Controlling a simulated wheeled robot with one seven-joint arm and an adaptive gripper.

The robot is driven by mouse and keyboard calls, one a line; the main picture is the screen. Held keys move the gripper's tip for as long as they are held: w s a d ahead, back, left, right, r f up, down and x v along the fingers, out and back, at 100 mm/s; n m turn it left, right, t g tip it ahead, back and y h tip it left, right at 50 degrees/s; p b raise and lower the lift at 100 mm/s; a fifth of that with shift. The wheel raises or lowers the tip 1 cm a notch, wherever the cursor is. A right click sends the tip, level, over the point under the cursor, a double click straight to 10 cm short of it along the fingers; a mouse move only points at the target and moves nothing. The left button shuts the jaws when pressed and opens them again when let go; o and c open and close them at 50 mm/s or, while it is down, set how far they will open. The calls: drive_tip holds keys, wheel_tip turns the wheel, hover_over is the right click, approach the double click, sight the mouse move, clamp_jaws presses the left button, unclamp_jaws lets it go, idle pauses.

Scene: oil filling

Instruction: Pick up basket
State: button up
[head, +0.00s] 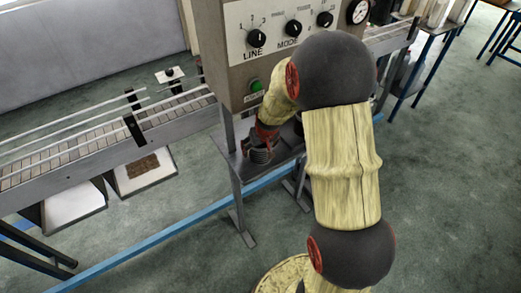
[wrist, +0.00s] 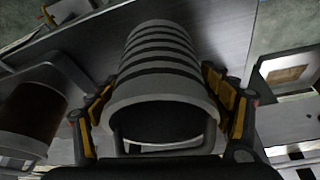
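The basket shows in the wrist view (wrist: 160,85) as a grey cylinder with dark stripes, a round dark opening towards the camera and a loop handle at the rim. In the head view the basket (head: 261,156) looks small, dark and ribbed, on the metal shelf under the control panel. My gripper (wrist: 158,78) has one finger on each side of the basket, very close to its walls. I cannot tell whether the fingers press on it. In the head view my arm hides part of the shelf, and the fingers are hard to make out.
A brown container (wrist: 35,112) stands left of my gripper in the wrist view. The control panel (head: 290,42) with knobs and a green button rises above the shelf (head: 284,152). A conveyor (head: 95,142) runs to the left.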

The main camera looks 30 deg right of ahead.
drive_tip(key=c, duration=1)
drive_tip(key=shift+r, duration=0.1)
drive_tip(key=shift+c, duration=0.3)
